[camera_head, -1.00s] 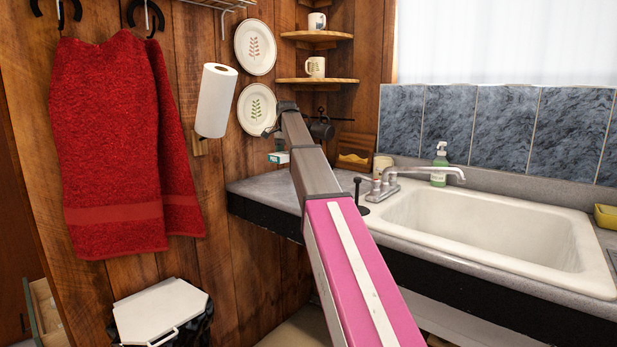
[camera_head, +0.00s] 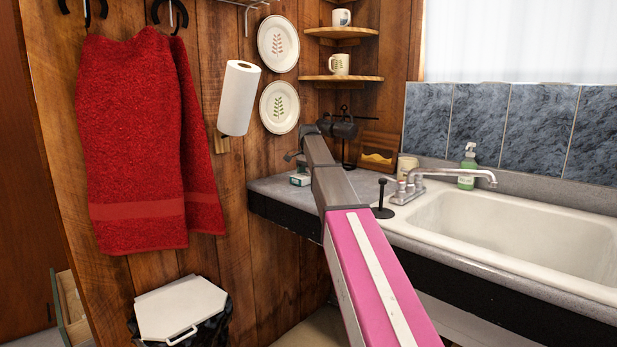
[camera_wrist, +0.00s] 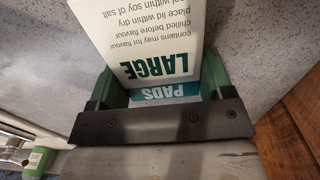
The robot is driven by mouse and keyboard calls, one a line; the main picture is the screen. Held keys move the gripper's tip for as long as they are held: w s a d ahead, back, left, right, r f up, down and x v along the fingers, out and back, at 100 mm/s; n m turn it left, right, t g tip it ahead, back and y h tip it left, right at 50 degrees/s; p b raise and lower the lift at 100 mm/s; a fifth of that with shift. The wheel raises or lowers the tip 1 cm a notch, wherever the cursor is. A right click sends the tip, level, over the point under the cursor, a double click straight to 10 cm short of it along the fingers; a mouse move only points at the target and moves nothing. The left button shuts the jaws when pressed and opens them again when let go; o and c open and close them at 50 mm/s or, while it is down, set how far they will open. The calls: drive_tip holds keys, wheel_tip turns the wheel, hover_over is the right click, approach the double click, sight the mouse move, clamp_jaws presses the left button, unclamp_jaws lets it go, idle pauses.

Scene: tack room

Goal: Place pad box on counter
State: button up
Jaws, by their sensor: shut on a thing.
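The pad box (camera_head: 300,180) is a small white and teal box at the left back end of the grey counter (camera_head: 358,184), by the wooden wall. In the wrist view the pad box (camera_wrist: 140,40) shows the words "LARGE" and "PADS" upside down. My gripper (camera_wrist: 155,92) has its green fingers on both sides of the box and is shut on it. In the head view the fingers are small and partly hidden by my arm. The box is at or just above the counter surface; I cannot tell whether it touches.
A black mug rack (camera_head: 345,130) stands behind my arm on the counter. A black stand (camera_head: 382,200), the faucet (camera_head: 420,183), a soap bottle (camera_head: 467,168) and the white sink (camera_head: 520,235) are to the right. A paper towel roll (camera_head: 239,98) hangs on the wall.

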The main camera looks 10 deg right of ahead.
sight(308, 174)
drive_tip(key=shift+f, duration=0.2)
drive_tip(key=o, duration=0.9)
drive_tip(key=shift+r, duration=0.15)
wheel_tip(308, 174, up, 12)
